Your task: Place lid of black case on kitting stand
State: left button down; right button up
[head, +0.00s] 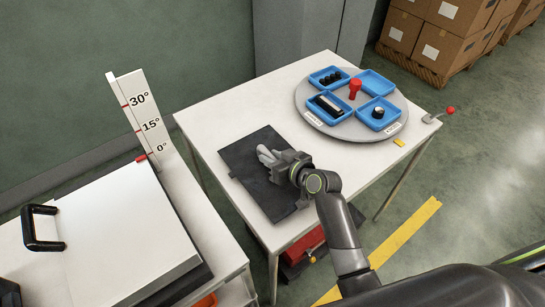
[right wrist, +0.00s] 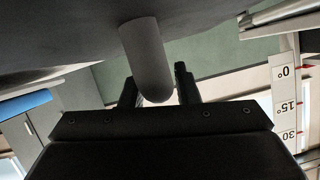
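A flat black panel (head: 245,150), which looks like the case lid, lies on the white table in the head view. A pale grey rounded handle-like piece (head: 266,153) stands on it. My right gripper (head: 273,160) is low over the panel, at that piece. In the right wrist view the grey piece (right wrist: 148,60) juts from a dark surface (right wrist: 70,35) between my two black fingers (right wrist: 158,88). I cannot tell whether the fingers press on it. My left gripper is out of view. No kitting stand can be named with certainty.
A round grey turntable (head: 312,112) with blue trays (head: 372,82) and a red knob (head: 355,88) stands at the table's back right. At left, a white board (head: 125,235) with a black handle (head: 42,228) lies beside an angle gauge (head: 146,115). A red box (head: 305,243) is below the table.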

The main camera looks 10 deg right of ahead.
jog(key=shift+o, duration=1.1)
jog(key=shift+r, duration=0.15)
jog(key=v, duration=1.2)
jog(key=shift+b, duration=0.3)
